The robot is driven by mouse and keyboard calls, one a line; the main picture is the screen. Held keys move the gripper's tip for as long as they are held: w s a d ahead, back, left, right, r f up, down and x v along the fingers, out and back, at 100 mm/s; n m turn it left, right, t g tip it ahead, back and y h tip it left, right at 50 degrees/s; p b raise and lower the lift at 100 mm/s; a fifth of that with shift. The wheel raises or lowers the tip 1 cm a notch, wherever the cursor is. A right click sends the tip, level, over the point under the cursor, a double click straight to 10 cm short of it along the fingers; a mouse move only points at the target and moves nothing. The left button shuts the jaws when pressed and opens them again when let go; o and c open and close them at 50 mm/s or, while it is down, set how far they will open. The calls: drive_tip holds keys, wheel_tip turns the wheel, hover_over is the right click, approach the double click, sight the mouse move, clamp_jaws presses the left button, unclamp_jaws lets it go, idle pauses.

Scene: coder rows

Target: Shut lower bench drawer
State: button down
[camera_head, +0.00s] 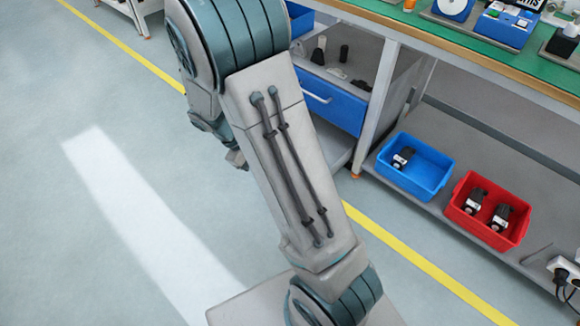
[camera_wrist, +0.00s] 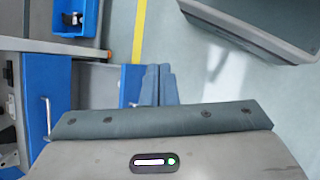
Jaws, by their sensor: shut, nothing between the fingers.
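A blue drawer front (camera_head: 335,106) with a pale bar handle is under the bench in the head view. Above it is a grey space holding several dark parts. In the wrist view, a blue front (camera_wrist: 36,85) with a handle is at the left. A second, smaller blue panel (camera_wrist: 131,80) is nearer the fingers; it looks like a lower drawer front, but I cannot tell how far out it is. My gripper (camera_wrist: 163,68) is shut and empty, its fingertips just right of that panel. I cannot tell whether they touch. The head view hides the fingers behind my arm.
A blue bin (camera_head: 415,167) and a red bin (camera_head: 487,210) with dark parts stand on the low shelf right of the drawers. A bench leg (camera_head: 377,105) stands between. The green bench top (camera_head: 465,45) overhangs. The floor at left is clear, with a yellow line (camera_head: 430,268).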

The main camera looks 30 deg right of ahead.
drive_tip(key=w+d+f+n+t+h+b, duration=0.1)
drive_tip(key=w+f+n+t+h, duration=0.3)
drive_tip(key=f, duration=0.6)
drive_tip(key=w+d+f+n+t+h+b, duration=0.1)
drive_tip(key=w+f+n+t+h, duration=0.15)
drive_tip(key=f+n, duration=0.65)
drive_tip(key=w+d+f+n+t+h+b, duration=0.1)
drive_tip(key=w+f+n+t+h, duration=0.3)
drive_tip(key=f, duration=0.8)
drive_tip(key=b+x, duration=0.4)
drive_tip(key=x, duration=1)
drive_tip(key=shift+r+m+g+h, duration=0.2)
drive_tip(key=shift+m+g+h, duration=0.15)
drive_tip(key=shift+g, duration=0.1)
drive_tip(key=shift+s+d, duration=0.1)
drive_tip(key=shift+s, duration=0.05)
